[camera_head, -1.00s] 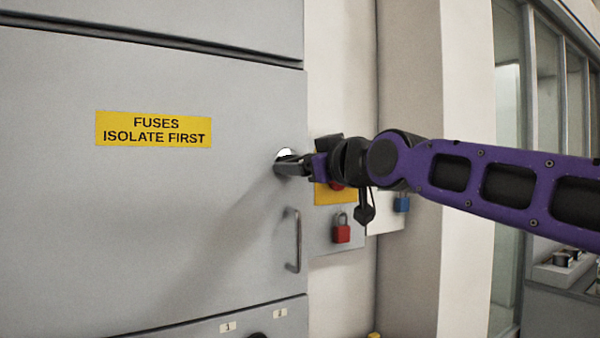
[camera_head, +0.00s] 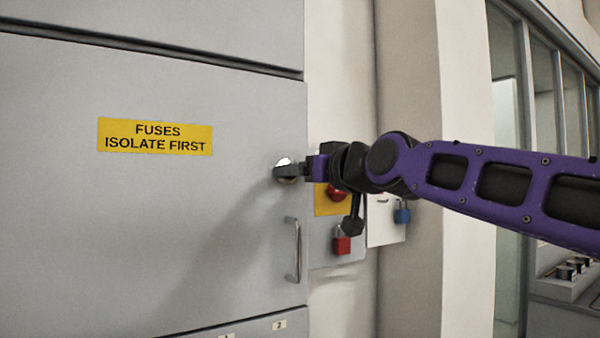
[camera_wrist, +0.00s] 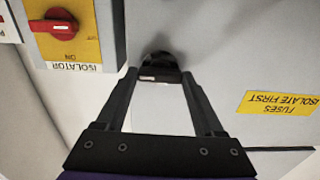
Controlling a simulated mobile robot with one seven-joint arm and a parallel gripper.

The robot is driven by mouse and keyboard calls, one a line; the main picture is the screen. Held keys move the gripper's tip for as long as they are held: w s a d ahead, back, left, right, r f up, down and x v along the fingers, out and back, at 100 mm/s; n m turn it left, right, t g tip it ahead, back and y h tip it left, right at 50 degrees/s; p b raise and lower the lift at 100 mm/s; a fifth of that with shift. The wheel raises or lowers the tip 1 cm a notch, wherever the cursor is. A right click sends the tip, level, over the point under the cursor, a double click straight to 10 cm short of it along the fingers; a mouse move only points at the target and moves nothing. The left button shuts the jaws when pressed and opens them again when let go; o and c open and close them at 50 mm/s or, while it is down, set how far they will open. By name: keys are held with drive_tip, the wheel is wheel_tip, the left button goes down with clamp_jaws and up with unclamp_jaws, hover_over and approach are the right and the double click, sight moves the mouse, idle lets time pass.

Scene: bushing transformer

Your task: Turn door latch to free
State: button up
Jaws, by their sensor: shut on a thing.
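The door latch (camera_wrist: 160,58) is a dark round knob on the grey cabinet door (camera_head: 150,220), near its right edge. In the wrist view it sits between the tips of my gripper (camera_wrist: 159,77), with a small pale mark on its face. In the head view my gripper (camera_head: 284,173) reaches in from the right and meets the door at the bright latch plate (camera_head: 284,161). It is shut on the latch. The fingers hide most of the latch there, so its exact angle is hard to tell.
A vertical door handle (camera_head: 297,250) is below the latch. A yellow sign (camera_head: 155,136) is on the door. To the right are a red isolator switch (camera_wrist: 60,25) marked ON, a red padlock (camera_head: 341,244) and a blue padlock (camera_head: 402,215). My purple arm crosses the right side.

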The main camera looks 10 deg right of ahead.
drive_tip(key=o, duration=1.4)
drive_tip(key=shift+s, duration=0.1)
drive_tip(key=b+v, duration=0.1)
drive_tip(key=v, duration=1.6)
drive_tip(key=shift+s, duration=0.1)
drive_tip(key=s+a+f+m+g+h+p, duration=0.1)
drive_tip(key=f+g, duration=0.3)
drive_tip(key=f, duration=0.7)
drive_tip(key=s+a+f+m+g+h+p, duration=0.1)
drive_tip(key=s+a+f+g+h, duration=0.1)
drive_tip(key=f, duration=1)
drive_tip(key=s+a+f+m+g+h+p, duration=0.1)
drive_tip(key=s+f+g, duration=0.4)
drive_tip(key=f, duration=0.7)
drive_tip(key=shift+s+a+f+g+h, duration=0.1)
drive_tip(key=shift+s+a+g+h, duration=0.15)
drive_tip(key=shift+a+h, duration=0.5)
